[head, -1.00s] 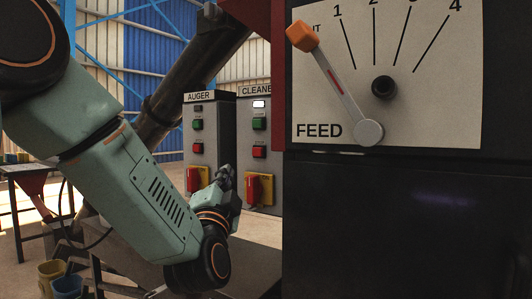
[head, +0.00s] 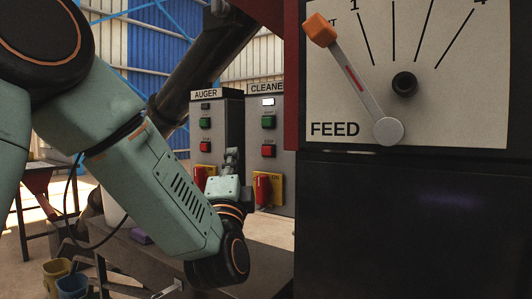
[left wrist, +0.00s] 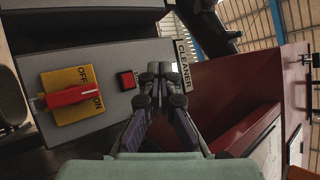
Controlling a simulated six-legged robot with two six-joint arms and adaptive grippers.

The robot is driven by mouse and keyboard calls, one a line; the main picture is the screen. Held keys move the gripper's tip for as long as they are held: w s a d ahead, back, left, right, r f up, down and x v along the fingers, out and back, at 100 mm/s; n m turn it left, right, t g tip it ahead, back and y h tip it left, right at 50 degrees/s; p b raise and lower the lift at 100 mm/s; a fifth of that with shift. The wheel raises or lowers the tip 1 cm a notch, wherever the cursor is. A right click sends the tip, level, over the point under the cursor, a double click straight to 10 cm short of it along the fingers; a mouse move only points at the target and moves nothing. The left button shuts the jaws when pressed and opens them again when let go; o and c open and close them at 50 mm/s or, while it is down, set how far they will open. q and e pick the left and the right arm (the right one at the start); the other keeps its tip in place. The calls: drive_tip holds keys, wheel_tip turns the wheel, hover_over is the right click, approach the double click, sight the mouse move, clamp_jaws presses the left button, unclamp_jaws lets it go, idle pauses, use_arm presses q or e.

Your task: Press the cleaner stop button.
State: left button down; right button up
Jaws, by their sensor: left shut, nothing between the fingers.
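The cleaner box (head: 287,205) is a grey panel labelled CLEANER. On it are a green button (head: 268,121), a red stop button (head: 268,151) and a red rotary switch (head: 263,188) on a yellow plate. My left gripper (head: 232,155) is shut and empty, in front of the panels, at about the red button's height and left of it in the head view. In the left wrist view the box lies sideways. There the red button (left wrist: 127,80) shows left of the shut fingertips (left wrist: 160,68), apart from them. The fingers cover part of the panel, and the green button is hidden there.
The auger box (head: 228,115) with similar buttons stands left of the cleaner box. A dark machine with a FEED dial (head: 420,120) and orange-tipped lever (head: 352,78) fills the right. A dark pipe (head: 195,75) slants behind my arm. Buckets (head: 72,285) stand lower left.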

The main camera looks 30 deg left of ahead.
sight(266, 151)
use_arm(q)
drive_tip(key=w, duration=0.8)
drive_tip(key=shift+w+d, duration=0.35)
drive_tip(key=shift+w, duration=0.05)
idle(1.2)
drive_tip(key=shift+w+p, duration=0.35)
drive_tip(key=shift+w, duration=0.1)
drive_tip(key=shift+w, duration=0.4)
idle(0.7)
drive_tip(key=shift+s, duration=0.2)
drive_tip(key=shift+s+p, duration=0.35)
drive_tip(key=shift+s, duration=0.35)
